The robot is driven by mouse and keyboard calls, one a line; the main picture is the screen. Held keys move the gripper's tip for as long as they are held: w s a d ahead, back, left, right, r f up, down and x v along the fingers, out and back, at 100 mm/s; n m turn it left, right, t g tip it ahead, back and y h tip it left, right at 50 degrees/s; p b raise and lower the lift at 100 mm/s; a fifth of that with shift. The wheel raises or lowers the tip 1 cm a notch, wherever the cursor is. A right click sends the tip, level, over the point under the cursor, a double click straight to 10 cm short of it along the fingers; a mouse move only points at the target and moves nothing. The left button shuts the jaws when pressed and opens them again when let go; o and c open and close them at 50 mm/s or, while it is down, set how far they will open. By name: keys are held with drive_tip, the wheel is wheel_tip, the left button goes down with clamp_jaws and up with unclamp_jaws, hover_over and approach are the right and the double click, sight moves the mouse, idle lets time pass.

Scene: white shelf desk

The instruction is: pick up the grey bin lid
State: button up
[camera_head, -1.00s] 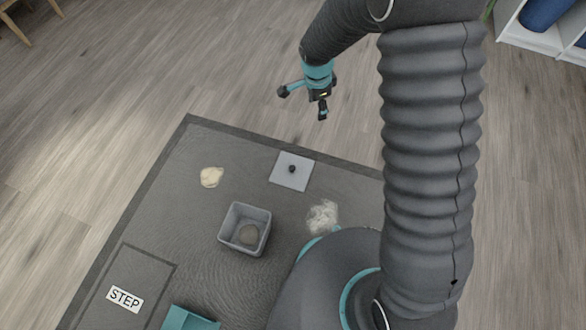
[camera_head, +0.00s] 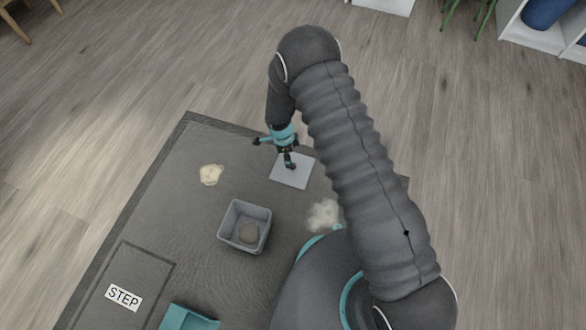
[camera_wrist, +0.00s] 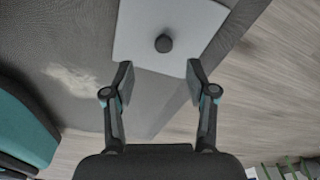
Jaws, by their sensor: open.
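The grey bin lid (camera_head: 291,177) lies flat on the dark mat, a light square plate. In the wrist view the lid (camera_wrist: 140,32) shows its round dark knob (camera_wrist: 164,43) in the middle. The exact height of the fingers above the lid is hard to tell.
A cream lump (camera_head: 211,175) and a whitish fluffy clump (camera_head: 323,215) lie nearby. A teal object (camera_head: 189,318) is at the bottom edge, near a STEP label (camera_head: 124,297).

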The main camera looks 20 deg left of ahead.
drive_tip(key=f, duration=0.5)
drive_tip(key=w+d+f, duration=0.1)
drive_tip(key=f, duration=0.2)
clamp_jaws()
